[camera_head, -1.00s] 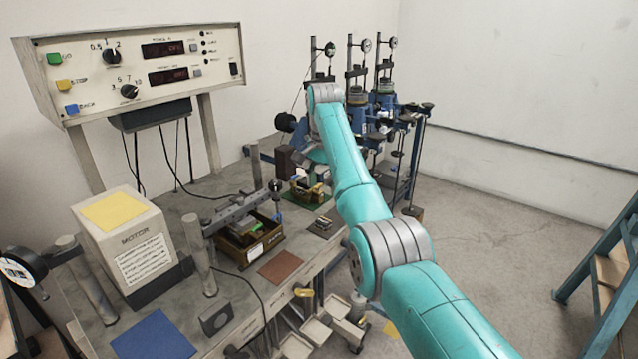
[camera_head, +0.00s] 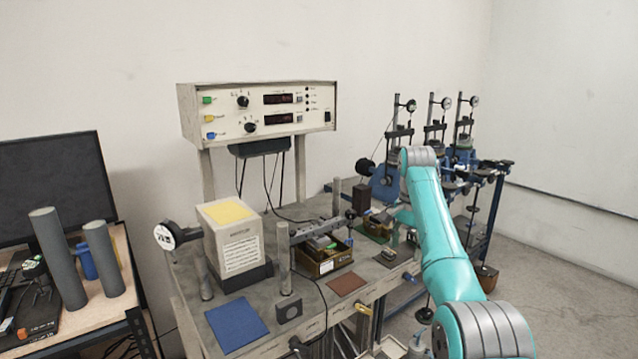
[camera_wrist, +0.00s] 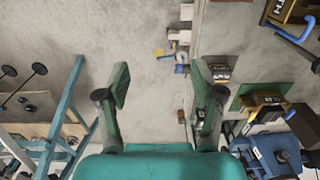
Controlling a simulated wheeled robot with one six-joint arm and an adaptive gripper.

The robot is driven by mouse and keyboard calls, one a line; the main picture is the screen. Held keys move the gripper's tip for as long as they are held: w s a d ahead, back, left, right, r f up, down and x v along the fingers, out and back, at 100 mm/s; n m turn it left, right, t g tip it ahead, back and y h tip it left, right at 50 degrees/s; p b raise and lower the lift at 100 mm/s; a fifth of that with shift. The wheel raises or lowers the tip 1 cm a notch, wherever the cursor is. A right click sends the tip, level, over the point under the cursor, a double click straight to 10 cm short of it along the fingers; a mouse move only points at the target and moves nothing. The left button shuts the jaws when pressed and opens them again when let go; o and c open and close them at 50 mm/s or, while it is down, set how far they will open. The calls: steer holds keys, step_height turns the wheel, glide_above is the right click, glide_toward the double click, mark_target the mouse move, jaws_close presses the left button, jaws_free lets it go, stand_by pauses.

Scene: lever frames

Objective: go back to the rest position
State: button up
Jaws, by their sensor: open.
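My gripper (camera_wrist: 161,100) shows in the wrist view with its two fingers wide apart and nothing between them. It hangs over the edge of the grey bench (camera_wrist: 232,50), with bare floor below its left finger. In the head view my teal arm reaches forward on the right, over the bench's right end.
The bench (camera_head: 262,325) carries a motor box (camera_head: 232,240), a control panel (camera_head: 262,110) on posts and a tray with parts (camera_head: 322,262). Blue test stands (camera_head: 390,185) are behind my arm. A blue frame (camera_wrist: 65,115) stands left in the wrist view. Floor (camera_head: 560,270) is clear at right.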

steer(key=s+a+f+n+t, duration=0.1)
steer(key=s+f+n+t, duration=0.2)
steer(key=f, duration=2.8)
steer(key=s+a+f+n+t, duration=0.15)
steer(key=s+f+t, duration=0.25)
steer(key=s+f, duration=1.55)
steer(key=s+r+n+t, duration=0.2)
steer(key=s, duration=1.1)
steer(key=s+r+n+t, duration=0.1)
steer(key=s+r+t, duration=0.15)
steer(key=s, duration=1.05)
steer(key=s+r+n+t, duration=0.1)
steer(key=s+r, duration=0.9)
steer(key=r, duration=0.2)
steer(key=s+a+r+n+t, duration=0.1)
steer(key=s+r+n+t, duration=0.1)
steer(key=s+r, duration=0.8)
step_height(320, 180, up, 3)
steer(key=shift+a+r, duration=0.15)
